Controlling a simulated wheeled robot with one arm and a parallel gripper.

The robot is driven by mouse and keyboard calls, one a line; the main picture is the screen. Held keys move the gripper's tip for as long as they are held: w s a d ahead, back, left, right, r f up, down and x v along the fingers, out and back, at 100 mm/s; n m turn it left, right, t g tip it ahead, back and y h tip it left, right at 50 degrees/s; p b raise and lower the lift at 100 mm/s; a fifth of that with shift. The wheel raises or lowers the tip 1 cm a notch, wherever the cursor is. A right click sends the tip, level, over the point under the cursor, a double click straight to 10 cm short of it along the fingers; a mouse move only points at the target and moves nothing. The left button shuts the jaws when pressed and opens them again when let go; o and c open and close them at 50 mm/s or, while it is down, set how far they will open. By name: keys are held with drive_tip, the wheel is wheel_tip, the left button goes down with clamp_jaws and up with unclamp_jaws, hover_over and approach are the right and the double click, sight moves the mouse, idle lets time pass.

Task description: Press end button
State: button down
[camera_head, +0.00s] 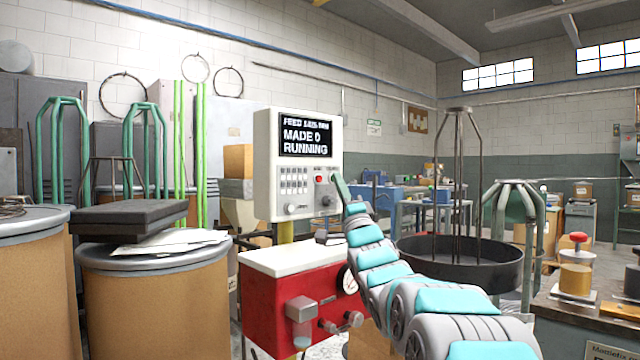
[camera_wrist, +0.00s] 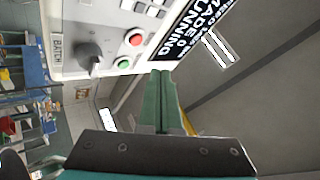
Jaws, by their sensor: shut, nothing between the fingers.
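The white control panel (camera_head: 268,170) has a dark screen (camera_head: 305,135) that reads "MADE 0 RUNNING". A red button (camera_head: 319,179) sits below the screen; the wrist view shows this red button (camera_wrist: 135,38) beside a green button (camera_wrist: 122,62). No label reading "end" is legible. My gripper (camera_head: 337,178) is at the panel's right edge, right of the red button. In the wrist view my gripper's green fingers (camera_wrist: 163,74) are together and empty, near the panel's edge and apart from both buttons. I cannot tell how far the tips are from the panel face.
A dark knob (camera_wrist: 90,52) and a "BATCH" label are on the panel. A red and white machine (camera_head: 300,275) stands below it. A round dark tray with rods (camera_head: 460,262) is to the right of my arm. Drums (camera_head: 155,305) stand at left.

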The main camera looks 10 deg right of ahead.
sight(319, 179)
drive_tip(key=w+a, duration=0.1)
drive_tip(key=w+p, duration=0.1)
drive_tip(key=w, duration=0.1)
drive_tip(key=shift+a, duration=0.35)
drive_tip(key=shift+w, duration=0.1)
idle(1.8)
drive_tip(key=shift+w+a+p, duration=0.15)
drive_tip(key=shift+w+p, duration=0.1)
drive_tip(key=shift+p, duration=0.05)
drive_tip(key=shift+w+a, duration=0.2)
drive_tip(key=shift+w, duration=0.1)
idle(0.7)
idle(0.3)
drive_tip(key=shift+s+d+p, duration=0.35)
drive_tip(key=shift+s, duration=0.35)
